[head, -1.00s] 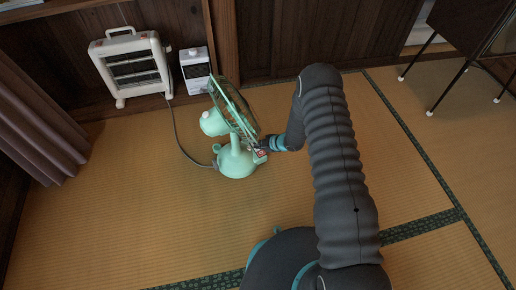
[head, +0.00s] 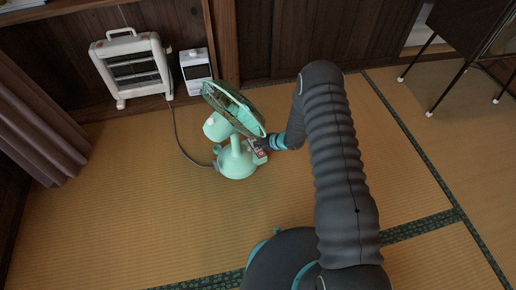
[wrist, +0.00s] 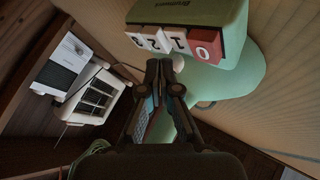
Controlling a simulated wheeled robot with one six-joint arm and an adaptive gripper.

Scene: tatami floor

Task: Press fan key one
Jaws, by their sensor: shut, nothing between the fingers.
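A mint-green fan (head: 236,160) stands on the tatami, its round head tilted above its base. In the wrist view its base (wrist: 215,80) carries a row of keys: a red key 0 (wrist: 206,46), a white key 1 (wrist: 179,43), key 2 (wrist: 160,42) and key 3 (wrist: 138,39). My gripper (wrist: 165,66) is shut and empty, with its tips just below keys 1 and 2 in the picture. I cannot tell whether they touch a key.
A white heater (head: 134,68) and a small white device (head: 196,70) stand by the wooden wall behind the fan. A grey cord (head: 180,140) runs from the fan towards the wall. A curtain (head: 35,125) hangs at left. The tatami in front is clear.

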